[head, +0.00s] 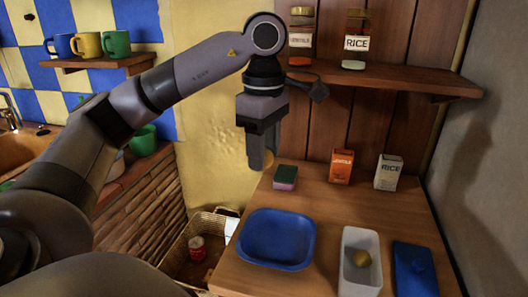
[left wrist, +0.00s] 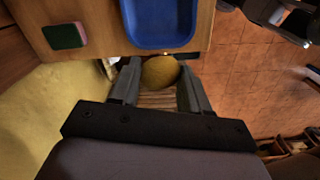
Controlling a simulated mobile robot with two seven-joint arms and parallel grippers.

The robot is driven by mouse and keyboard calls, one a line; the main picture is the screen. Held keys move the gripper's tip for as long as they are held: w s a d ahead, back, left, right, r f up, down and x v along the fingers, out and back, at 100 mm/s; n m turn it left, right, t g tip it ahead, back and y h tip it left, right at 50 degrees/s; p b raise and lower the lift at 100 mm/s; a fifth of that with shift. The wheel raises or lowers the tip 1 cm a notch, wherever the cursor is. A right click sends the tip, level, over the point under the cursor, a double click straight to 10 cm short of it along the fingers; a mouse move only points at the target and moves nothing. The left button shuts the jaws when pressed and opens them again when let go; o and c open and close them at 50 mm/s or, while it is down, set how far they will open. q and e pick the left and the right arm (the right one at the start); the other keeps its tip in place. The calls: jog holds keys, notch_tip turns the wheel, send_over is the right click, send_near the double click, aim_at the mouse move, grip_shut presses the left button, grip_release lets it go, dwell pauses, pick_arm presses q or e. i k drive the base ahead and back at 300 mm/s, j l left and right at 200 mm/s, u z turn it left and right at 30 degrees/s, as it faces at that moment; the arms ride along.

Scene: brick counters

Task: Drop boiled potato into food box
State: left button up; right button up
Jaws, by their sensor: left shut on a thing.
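My left gripper (head: 262,160) hangs down above the left back edge of the wooden counter and is shut on a yellowish boiled potato (head: 268,160). In the left wrist view the potato (left wrist: 160,72) sits between the two fingers (left wrist: 157,85). The food box (head: 345,262) is an open white container at the front right of the counter, well to the right of my left gripper. A blue lid-like piece (head: 414,272) lies to the right of the box. My right gripper cannot be made out.
A blue tray (head: 277,238) lies left of the food box. A green and pink sponge (head: 285,177) and two cartons, orange (head: 342,166) and white (head: 388,172), stand behind. A wooden shelf (head: 390,79) with jars is above. A basket (head: 190,235) stands below, left.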

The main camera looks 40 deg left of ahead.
aim_at(348, 273)
jog(key=i+l+u, duration=0.1)
jog(key=l, duration=0.35)
jog(key=i+l+u, duration=0.15)
jog(key=l, duration=0.3)
jog(key=i+l+u, duration=0.1)
jog(key=l, duration=0.4)
